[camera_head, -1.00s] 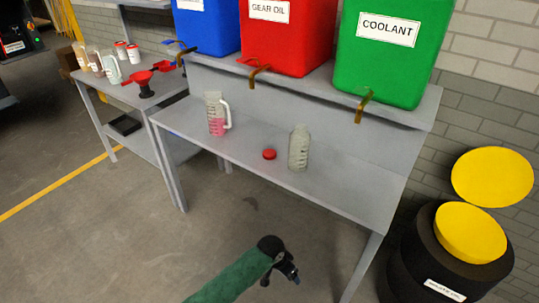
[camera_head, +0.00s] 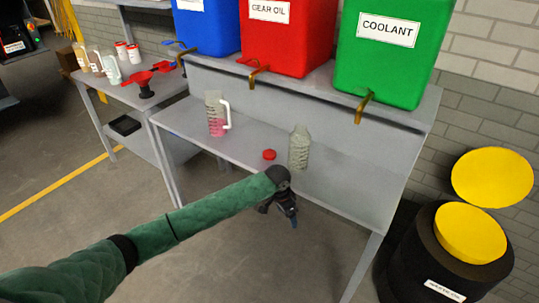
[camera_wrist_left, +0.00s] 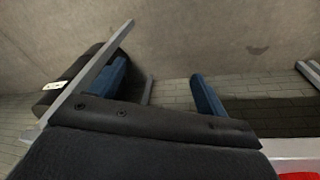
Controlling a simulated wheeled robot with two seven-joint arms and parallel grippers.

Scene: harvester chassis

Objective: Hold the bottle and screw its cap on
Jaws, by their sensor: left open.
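A grey translucent bottle (camera_head: 299,148) stands upright on the grey bench, its top without a cap. The red cap (camera_head: 269,155) lies on the bench just left of the bottle. My left gripper (camera_head: 290,214) hangs in front of the bench's front edge, below the bottle and apart from it. In the left wrist view its two blue fingers (camera_wrist_left: 160,84) are spread with nothing between them. The bottle does not show in that view. My right gripper is not in view.
A jug with pink liquid (camera_head: 217,115) stands left of the cap. The bench (camera_head: 345,189) has free room right of the bottle. Blue, red and green (camera_head: 391,50) containers with taps sit on the shelf above. A black drum (camera_head: 440,265) with a yellow lid stands at right.

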